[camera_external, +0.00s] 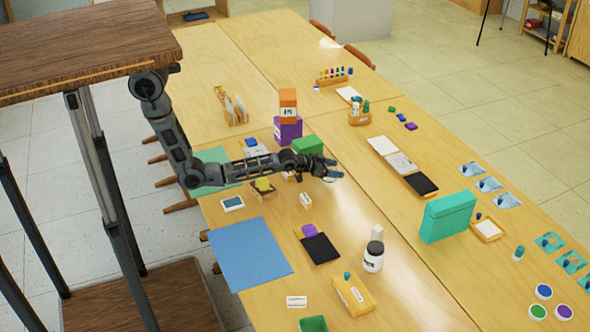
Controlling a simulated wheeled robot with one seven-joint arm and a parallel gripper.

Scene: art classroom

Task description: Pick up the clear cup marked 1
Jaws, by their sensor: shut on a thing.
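My gripper (328,169) is at the end of the arm, which reaches in from the left over the middle of the long wooden table. It is shut on a small, pale, see-through thing (335,175) that looks like the clear cup. The fingers partly cover it, and it is too small for any mark 1 to be read. I cannot tell whether it is clear of the table top.
Orange and purple boxes (288,105) and a green block (308,145) stand just behind my gripper. A white jar with a dark lid (374,257), a black pad (320,248) and a blue mat (249,254) lie nearer. A teal box (447,216) stands right.

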